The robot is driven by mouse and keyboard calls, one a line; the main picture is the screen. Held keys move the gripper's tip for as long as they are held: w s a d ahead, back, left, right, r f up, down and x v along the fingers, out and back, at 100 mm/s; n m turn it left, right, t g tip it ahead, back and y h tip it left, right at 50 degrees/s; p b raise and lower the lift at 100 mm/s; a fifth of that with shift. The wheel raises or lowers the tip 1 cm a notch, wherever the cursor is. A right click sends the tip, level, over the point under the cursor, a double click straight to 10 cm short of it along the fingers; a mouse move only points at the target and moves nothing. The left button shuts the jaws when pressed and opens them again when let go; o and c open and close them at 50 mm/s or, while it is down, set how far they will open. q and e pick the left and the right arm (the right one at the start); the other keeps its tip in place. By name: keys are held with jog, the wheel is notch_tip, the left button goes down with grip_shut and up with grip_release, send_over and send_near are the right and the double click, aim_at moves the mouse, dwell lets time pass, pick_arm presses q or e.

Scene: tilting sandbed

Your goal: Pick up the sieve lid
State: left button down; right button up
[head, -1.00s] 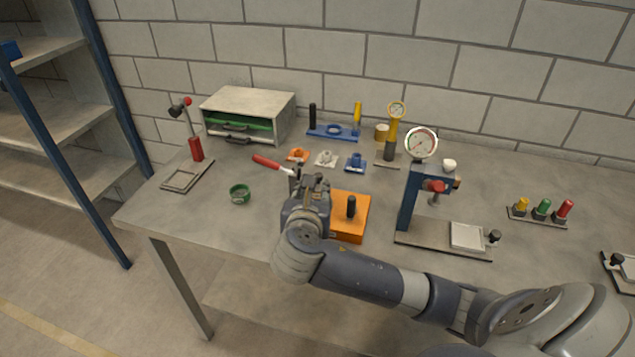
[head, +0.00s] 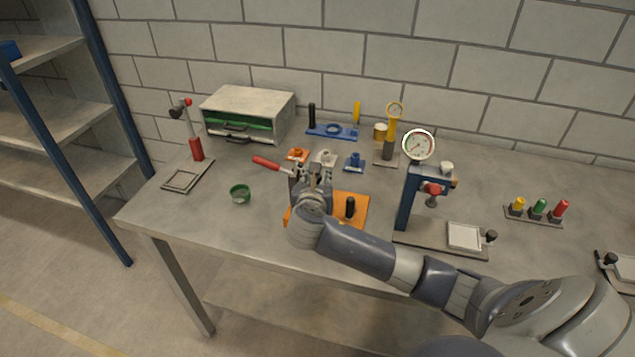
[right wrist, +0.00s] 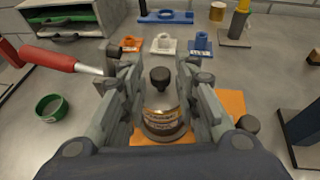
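A capped metal cylinder with a label band (right wrist: 162,117) and a black knob (right wrist: 160,77) on its domed top stands upright in the right wrist view. I take the knobbed top to be the sieve lid (right wrist: 160,97). My right gripper (right wrist: 156,72) is open, with one finger on each side of the cylinder and gaps beside the knob. In the head view my right gripper (head: 315,172) is over the orange base (head: 357,222) and hides the cylinder. My left gripper is not in view.
A green cup (head: 240,193) stands to the left. A black knob (head: 350,207) rises from the orange base. A blue gauge press (head: 408,200) stands to the right. The table's front left is clear.

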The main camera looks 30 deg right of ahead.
jog(key=shift+c, duration=0.3)
grip_shut()
jog(key=shift+r, duration=0.1)
